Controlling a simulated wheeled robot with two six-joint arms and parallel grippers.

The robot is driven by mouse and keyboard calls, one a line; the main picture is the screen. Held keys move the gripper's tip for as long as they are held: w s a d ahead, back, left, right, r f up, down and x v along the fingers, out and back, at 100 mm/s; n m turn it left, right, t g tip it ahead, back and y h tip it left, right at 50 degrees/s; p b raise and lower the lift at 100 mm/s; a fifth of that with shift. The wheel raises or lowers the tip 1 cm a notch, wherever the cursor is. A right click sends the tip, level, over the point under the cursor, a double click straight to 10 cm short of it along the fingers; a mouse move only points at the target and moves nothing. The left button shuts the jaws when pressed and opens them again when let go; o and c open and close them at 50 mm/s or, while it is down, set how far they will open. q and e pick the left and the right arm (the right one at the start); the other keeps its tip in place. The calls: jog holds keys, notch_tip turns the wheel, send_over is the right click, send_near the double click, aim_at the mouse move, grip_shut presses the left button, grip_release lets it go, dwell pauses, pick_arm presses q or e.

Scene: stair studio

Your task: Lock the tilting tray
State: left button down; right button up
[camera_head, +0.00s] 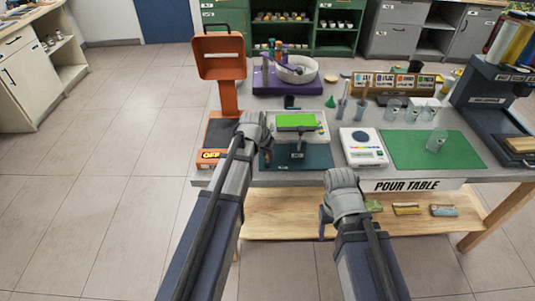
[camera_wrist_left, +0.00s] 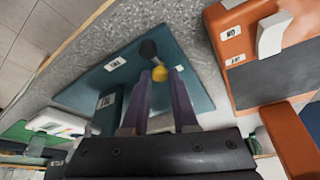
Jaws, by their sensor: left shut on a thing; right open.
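The tilting tray is most likely the bright green plate (camera_head: 296,120) over a dark teal base (camera_head: 315,157) on the table. In the left wrist view the teal base (camera_wrist_left: 95,92) carries a small yellow knob (camera_wrist_left: 160,73) with a black round end (camera_wrist_left: 148,49) beside it. My left gripper (camera_wrist_left: 160,85) has its two fingers closed on the yellow knob. In the head view my left wrist hides those fingers and the knob. My right gripper (camera_head: 326,221) hangs at the table's front edge, open and empty, apart from the tray.
An orange stand (camera_head: 219,58) rises left of the tray. A purple stand (camera_head: 270,80) and several cups stand behind. A wooden shelf (camera_head: 290,215) runs below.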

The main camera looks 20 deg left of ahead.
pick_arm(q)
jog(key=shift+a+n, duration=0.1)
jog(key=shift+n, duration=0.4)
jog(key=c, duration=0.7)
grip_release()
jog(key=shift+s+r, duration=0.1)
jog(key=shift+r, duration=0.05)
jog(key=p+v, duration=0.7)
jog(key=shift+s+r, duration=0.15)
jog(key=shift+r, duration=0.05)
